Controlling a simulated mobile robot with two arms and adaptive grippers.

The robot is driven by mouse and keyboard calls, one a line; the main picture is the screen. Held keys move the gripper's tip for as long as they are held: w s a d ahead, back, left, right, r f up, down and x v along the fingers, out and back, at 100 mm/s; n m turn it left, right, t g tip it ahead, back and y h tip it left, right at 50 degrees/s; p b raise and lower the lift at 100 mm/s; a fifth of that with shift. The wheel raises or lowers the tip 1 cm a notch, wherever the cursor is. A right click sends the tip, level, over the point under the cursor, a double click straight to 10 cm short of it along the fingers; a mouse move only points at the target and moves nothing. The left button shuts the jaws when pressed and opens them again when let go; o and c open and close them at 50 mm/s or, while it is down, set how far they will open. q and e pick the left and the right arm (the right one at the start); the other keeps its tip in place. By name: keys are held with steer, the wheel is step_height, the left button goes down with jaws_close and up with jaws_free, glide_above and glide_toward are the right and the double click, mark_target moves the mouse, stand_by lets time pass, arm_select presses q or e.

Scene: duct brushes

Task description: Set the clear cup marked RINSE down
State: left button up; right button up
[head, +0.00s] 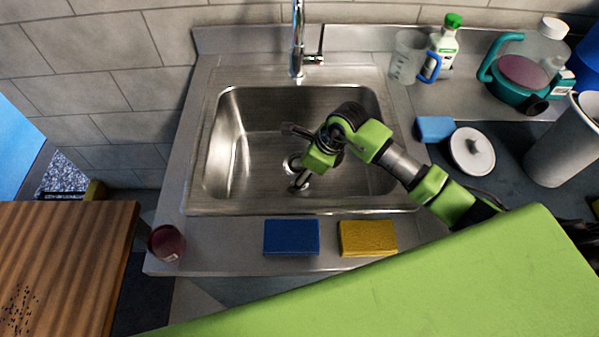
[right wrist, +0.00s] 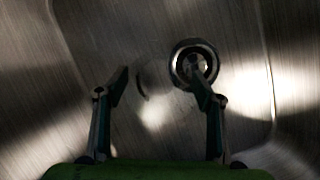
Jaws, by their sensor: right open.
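My right gripper (head: 296,157) is low inside the steel sink (head: 225,150), its fingers apart, near the drain. The right wrist view shows the two open fingers (right wrist: 160,90) over the sink floor, with the drain (right wrist: 195,62) by the right fingertip. A faint curved outline shows between the fingertips; I cannot tell whether it is a clear cup or a mark on the steel. A clear vessel (head: 407,57) with a blue handle stands on the counter behind the sink at the right. I can read no RINSE marking. My left gripper is not in view.
A blue sponge (head: 291,238) and a yellow sponge (head: 368,238) lie on the front ledge. A dark red cup (head: 166,243) is at the front left corner. The faucet (head: 298,45) rises behind the sink. Bottles and a white lid (head: 472,151) crowd the right.

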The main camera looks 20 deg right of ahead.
steer(key=v, duration=1.1)
steer(key=shift+b, duration=0.3)
steer(key=shift+r, duration=0.1)
